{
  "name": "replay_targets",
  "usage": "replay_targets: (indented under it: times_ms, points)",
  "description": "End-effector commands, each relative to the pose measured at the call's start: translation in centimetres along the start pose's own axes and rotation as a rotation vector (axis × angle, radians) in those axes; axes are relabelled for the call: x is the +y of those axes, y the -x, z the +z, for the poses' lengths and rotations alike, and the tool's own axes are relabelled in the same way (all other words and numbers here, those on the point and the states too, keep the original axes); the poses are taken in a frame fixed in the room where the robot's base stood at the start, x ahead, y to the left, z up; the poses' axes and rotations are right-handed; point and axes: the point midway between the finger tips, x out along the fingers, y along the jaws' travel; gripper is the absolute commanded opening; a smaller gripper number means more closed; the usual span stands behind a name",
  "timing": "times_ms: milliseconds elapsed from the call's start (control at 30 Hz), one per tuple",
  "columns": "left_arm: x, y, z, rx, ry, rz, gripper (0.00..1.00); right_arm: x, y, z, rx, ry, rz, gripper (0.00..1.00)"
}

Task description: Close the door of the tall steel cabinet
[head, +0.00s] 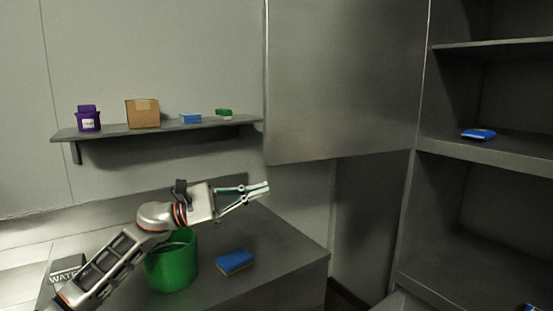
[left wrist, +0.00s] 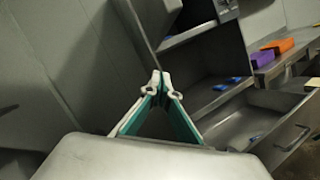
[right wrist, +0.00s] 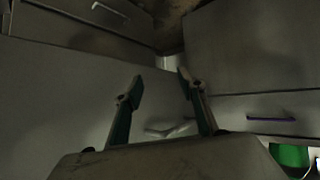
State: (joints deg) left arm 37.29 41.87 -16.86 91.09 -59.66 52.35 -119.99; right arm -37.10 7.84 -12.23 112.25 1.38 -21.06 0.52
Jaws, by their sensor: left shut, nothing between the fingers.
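The tall steel cabinet (head: 426,160) stands at the right in the head view, its shelves exposed. Its steel door (head: 345,85) stands open, a broad flat panel reaching left from the cabinet's front edge. My left gripper (head: 266,187) is shut and empty, just below the door's lower left corner in the picture; I cannot tell whether it touches. In the left wrist view the left fingertips (left wrist: 160,76) meet, with the shelved cabinet (left wrist: 205,55) beyond. My right gripper (right wrist: 160,79) is open and empty in the right wrist view, and is outside the head view.
A grey counter (head: 285,250) holds a green bin (head: 172,265) and a blue sponge (head: 235,262) beneath my left arm. A wall shelf (head: 160,130) carries small items. An open drawer (left wrist: 275,130) shows in the left wrist view. A blue pack (head: 478,134) lies inside the cabinet.

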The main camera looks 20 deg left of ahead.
Motion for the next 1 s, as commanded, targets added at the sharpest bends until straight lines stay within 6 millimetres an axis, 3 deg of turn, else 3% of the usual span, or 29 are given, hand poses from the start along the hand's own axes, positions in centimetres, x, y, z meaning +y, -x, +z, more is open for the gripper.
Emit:
replay_targets:
  times_ms: [33,200,333,500,667,1000]
  points:
    - [2.1,0.4,1.6,0.016,-0.17,-0.041,0.0,0.0,-0.1,0.5,-0.003,0.0,0.0,0.4]
    - [6.4,2.2,5.5,0.062,-0.619,-0.16,0.0,0.0,-0.3,1.1,-0.008,0.003,-0.001,0.4]
    - [8.4,3.4,7.2,0.085,-0.814,-0.213,0.0,-0.1,-0.4,1.2,-0.009,0.003,-0.001,0.4]
    - [9.2,3.7,8.0,0.095,-0.902,-0.24,0.0,0.0,-0.3,1.1,-0.007,0.003,-0.001,0.4]
    - [8.9,1.8,7.9,0.092,-0.906,-0.24,0.0,0.1,0.0,0.3,-0.001,0.004,0.001,0.4]
    - [7.8,-4.7,6.8,0.09,-0.903,-0.239,0.0,0.5,1.0,-2.0,0.012,0.005,0.003,0.4]
